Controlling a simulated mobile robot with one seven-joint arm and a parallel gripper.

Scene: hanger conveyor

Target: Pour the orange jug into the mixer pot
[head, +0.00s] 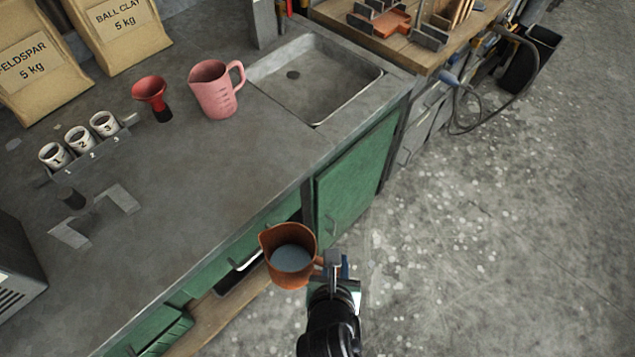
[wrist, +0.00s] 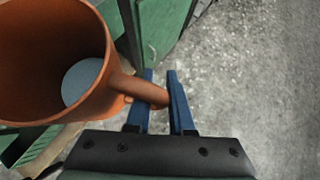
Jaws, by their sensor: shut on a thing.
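The orange jug (head: 287,240) is held in front of the counter's front edge, over an open drawer area. It is upright or nearly so, and a grey-blue liquid shows inside. My gripper (head: 338,268) is shut on the jug's handle, at the jug's right side. In the wrist view the jug (wrist: 40,70) fills the upper left, and its handle lies between the blue fingers of my gripper (wrist: 162,97). I see no mixer pot that I can identify in either view.
A pink jug (head: 214,90), a red funnel (head: 150,90), several numbered cups (head: 79,139) and a grey bracket (head: 125,199) stand on the counter (head: 220,165). A sink (head: 330,75) is at the back right. A grey box (head: 15,275) is at far left. Open floor (head: 500,220) lies right.

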